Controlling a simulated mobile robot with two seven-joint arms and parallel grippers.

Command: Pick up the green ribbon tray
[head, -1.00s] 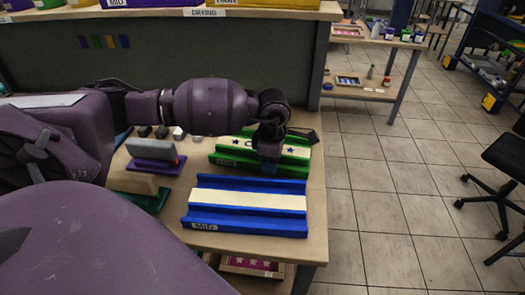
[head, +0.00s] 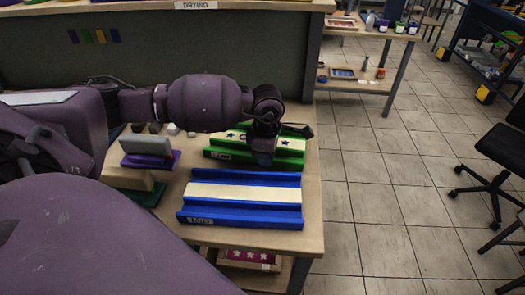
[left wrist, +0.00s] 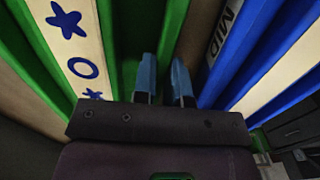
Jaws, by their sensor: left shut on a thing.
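The green ribbon tray (head: 288,161) lies on the worktable behind the blue tray, partly covered by my left arm. A cream ribbon with dark blue stars and a ring lies along it. My left gripper (head: 263,158) points down at its near side. In the left wrist view the two blue-grey fingertips (left wrist: 164,78) are close together at the near green wall (left wrist: 178,28), shut on it. The tray appears to rest on the table. My right gripper is not in view.
A blue tray labelled MID (head: 243,175) with a cream ribbon lies just in front of the green one. Stamp-like blocks on purple (head: 150,161) and green bases stand to the left. A grey panel (head: 170,50) rises behind. Tiled floor is open to the right.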

